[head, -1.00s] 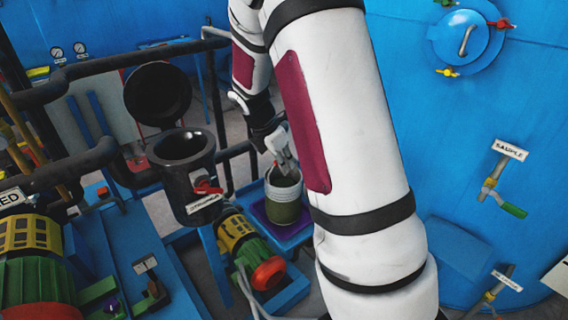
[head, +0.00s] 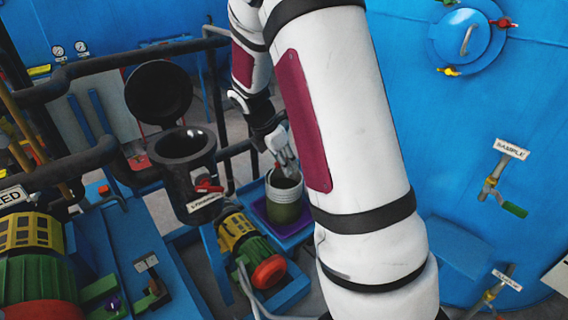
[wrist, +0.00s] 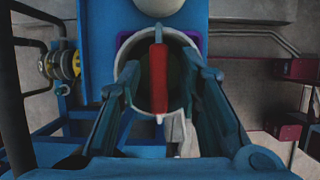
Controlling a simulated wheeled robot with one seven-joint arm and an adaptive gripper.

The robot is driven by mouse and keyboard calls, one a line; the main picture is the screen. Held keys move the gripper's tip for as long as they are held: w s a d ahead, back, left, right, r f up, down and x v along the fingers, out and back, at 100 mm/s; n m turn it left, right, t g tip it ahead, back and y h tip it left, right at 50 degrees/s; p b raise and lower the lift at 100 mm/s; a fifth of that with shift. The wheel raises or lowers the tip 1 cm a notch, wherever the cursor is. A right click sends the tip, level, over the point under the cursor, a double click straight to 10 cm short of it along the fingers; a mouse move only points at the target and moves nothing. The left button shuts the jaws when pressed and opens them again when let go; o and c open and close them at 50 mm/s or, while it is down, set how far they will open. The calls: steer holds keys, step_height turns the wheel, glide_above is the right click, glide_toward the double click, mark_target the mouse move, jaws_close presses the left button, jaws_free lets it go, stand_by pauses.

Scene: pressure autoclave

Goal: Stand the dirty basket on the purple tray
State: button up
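The basket (head: 287,208) is a round olive-green container with a pale rim. It stands upright on the purple tray (head: 262,213). In the wrist view I look down into the basket (wrist: 124,62), with a red bar (wrist: 158,78) across its mouth. A corner of the purple tray (wrist: 191,42) shows behind it. My gripper (head: 287,172) is just above the basket's mouth. In the wrist view my gripper (wrist: 162,82) has its fingers apart on either side of the red bar, with gaps to it. The fingertips hide parts of the rim.
A black open vessel (head: 182,165) with its lid (head: 158,93) raised stands left of the basket. A yellow-green pump (head: 243,240) is in front. A large blue tank (head: 480,130) with sample valves fills the right. Dark pipes run at the left.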

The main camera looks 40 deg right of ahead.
steer(key=v, duration=1)
steer(key=s+a+r+m+t+y, duration=0.2)
steer(key=s+a+r+m, duration=0.2)
steer(key=s+a+m, duration=0.5)
steer(key=s+a+r+m+t+y, duration=0.2)
steer(key=s+a+r+m, duration=0.3)
steer(key=s+a+m, duration=0.4)
steer(key=shift+s+r+t+b, duration=0.4)
steer(key=shift+s+t, duration=0.3)
steer(key=shift+s, duration=1.15)
steer(key=shift+f, duration=0.1)
